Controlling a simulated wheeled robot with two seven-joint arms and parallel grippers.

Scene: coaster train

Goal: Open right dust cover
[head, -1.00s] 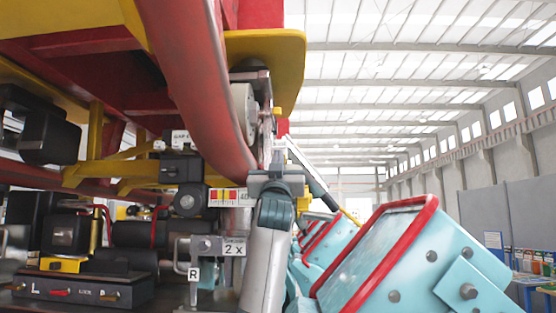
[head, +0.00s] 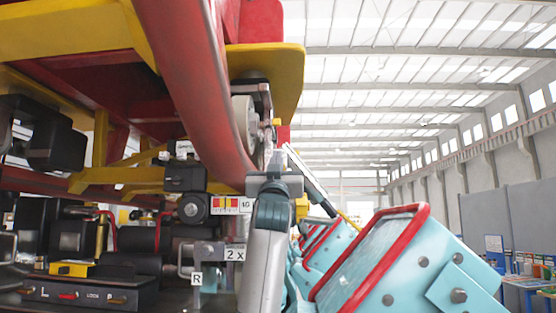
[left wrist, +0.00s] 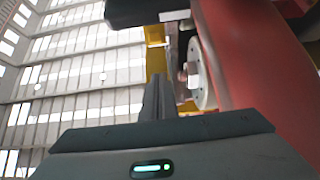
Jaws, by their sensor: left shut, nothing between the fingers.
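I cannot tell for certain which part is the right dust cover. A metal handle stands by a white R label (head: 197,279) at the lower middle of the head view, left of my left arm. My left gripper (head: 275,164) points upward just right of the thick red tube (head: 200,85), below a pale wheel (head: 243,122). In the left wrist view its fingers (left wrist: 157,92) are together and empty, with the wheel (left wrist: 200,75) and red tube to their right. I cannot tell whether they touch anything. My right gripper is out of view.
A black box (head: 75,292) marked L and LOCK, with small levers, sits lower left. Dark machinery fills the space under the yellow and red frame. Teal housings with red rims (head: 412,265) stand close on the right of my arm. The upper right is open hall.

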